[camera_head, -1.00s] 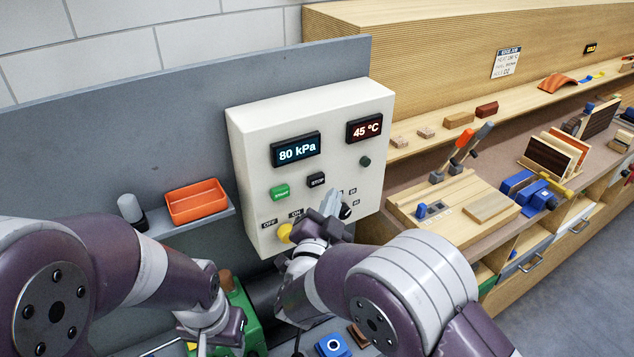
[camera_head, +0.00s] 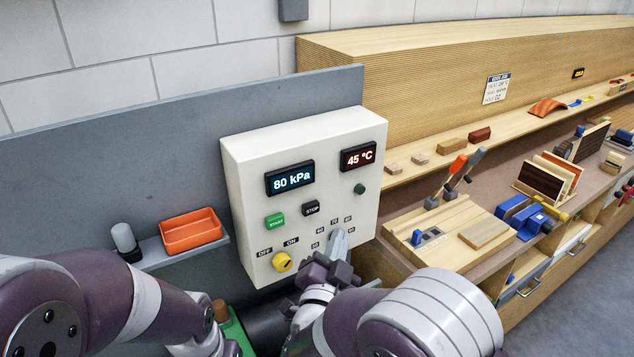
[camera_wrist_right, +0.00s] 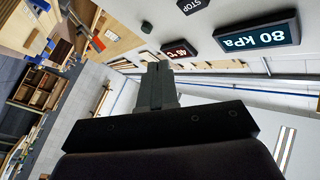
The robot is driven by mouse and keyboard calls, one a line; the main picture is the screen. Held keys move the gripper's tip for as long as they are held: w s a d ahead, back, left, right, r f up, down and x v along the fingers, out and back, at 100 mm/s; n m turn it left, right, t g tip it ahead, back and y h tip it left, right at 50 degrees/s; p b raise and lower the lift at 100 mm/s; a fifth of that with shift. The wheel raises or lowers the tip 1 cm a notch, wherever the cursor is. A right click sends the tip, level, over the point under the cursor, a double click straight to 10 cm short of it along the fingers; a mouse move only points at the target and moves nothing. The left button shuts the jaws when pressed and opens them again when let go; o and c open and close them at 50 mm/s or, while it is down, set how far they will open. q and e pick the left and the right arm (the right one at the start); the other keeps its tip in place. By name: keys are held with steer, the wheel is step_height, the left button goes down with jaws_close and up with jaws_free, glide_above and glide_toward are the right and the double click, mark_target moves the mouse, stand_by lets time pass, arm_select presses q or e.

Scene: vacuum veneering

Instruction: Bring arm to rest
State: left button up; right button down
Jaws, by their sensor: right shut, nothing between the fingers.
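My right gripper (camera_head: 339,240) is in front of the lower right of the white control panel (camera_head: 240,170), over the numbered dial, whose knob it hides. Its fingers are shut with nothing between them; they also show in the right wrist view (camera_wrist_right: 157,88), pointing up in the picture. Whether they touch the panel I cannot tell. My left arm comes in at the lower left; its gripper is below the picture edge. The panel displays read 80 kPa (camera_head: 290,178) and 45 °C (camera_head: 358,156).
A yellow OFF/ON switch (camera_head: 282,263) sits left of my right gripper. An orange tray (camera_head: 191,234) stands on a small shelf at the left. A wooden workbench with fixtures (camera_head: 450,230) and clamps lies to the right. A green machine part shows at the bottom.

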steer(key=s+a+f+n+g+y, duration=0.3)
steer(key=f+n+g+y, duration=0.15)
steer(key=f, duration=0.25)
steer(key=s+a+f+n+g+y, duration=0.2)
steer(key=f+n+g+y, duration=0.15)
steer(key=f+g, duration=0.2)
steer(key=s+d+n+g+h, duration=0.1)
steer(key=s+d+g+h, duration=0.1)
steer(key=s+d+g, duration=0.2)
steer(key=s+d+g+h, duration=0.2)
steer(key=s+d, duration=0.8)
steer(key=d, duration=0.8)
steer(key=shift+d+f+n+g, duration=0.15)
steer(key=shift+f+n+g, duration=0.25)
steer(key=shift+g, duration=0.5)
steer(key=shift+s, duration=0.1)
